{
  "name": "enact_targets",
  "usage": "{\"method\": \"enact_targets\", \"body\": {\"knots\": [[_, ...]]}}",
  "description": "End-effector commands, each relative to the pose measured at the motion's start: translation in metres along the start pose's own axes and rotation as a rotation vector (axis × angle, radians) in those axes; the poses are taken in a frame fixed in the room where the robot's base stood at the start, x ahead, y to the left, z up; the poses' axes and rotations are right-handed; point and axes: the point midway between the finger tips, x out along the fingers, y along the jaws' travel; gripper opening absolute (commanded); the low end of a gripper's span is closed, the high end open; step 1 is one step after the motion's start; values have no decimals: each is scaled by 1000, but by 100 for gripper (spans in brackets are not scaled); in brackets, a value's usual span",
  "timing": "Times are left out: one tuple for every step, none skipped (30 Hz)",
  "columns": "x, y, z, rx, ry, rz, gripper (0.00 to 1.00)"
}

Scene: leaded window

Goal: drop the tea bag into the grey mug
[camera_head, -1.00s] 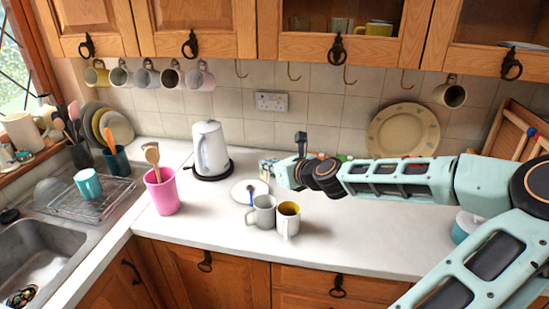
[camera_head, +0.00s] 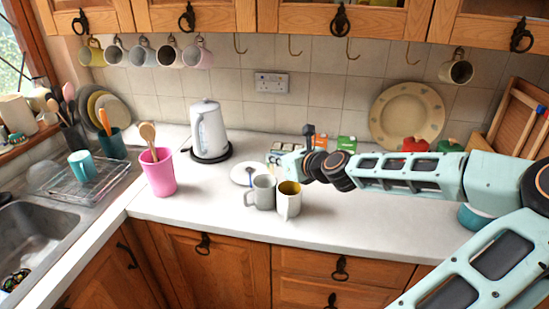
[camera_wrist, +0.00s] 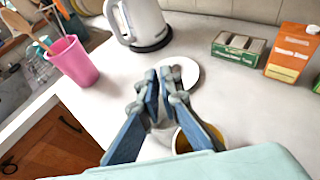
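The grey mug (camera_head: 264,192) stands upright on the white worktop, touching or very close to a white mug with a yellow inside (camera_head: 289,202) on its right. My gripper (camera_head: 290,163) is above and slightly behind the mugs in the head view. In the wrist view its fingers (camera_wrist: 161,80) are close together, pointing toward the saucer, and partly cover the mugs. Whether anything thin is between the fingertips does not show. I cannot make out a loose tea bag. A small green-sided box with compartments (camera_wrist: 238,48) stands behind; its contents look like packets.
A kettle (camera_head: 209,132), a pink utensil pot (camera_head: 158,172) and an orange carton (camera_wrist: 292,50) stand around. The worktop front is clear.

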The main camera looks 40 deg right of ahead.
Motion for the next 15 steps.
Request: {"method": "enact_targets", "body": {"knots": [[0,0,0,-1,0,0,0],[0,0,0,0,0,0,0],[0,0,0,0,0,0,0],[0,0,0,0,0,0,0],[0,0,0,-1,0,0,0],[0,0,0,0,0,0,0],[0,0,0,0,0,0,5],[0,0,0,0,0,0,8],[0,0,0,-1,0,0,13],[0,0,0,-1,0,0,16],[0,0,0,-1,0,0,19],[0,0,0,-1,0,0,24],[0,0,0,-1,0,0,25],[0,0,0,-1,0,0,25],[0,0,0,-1,0,0,25]]}}
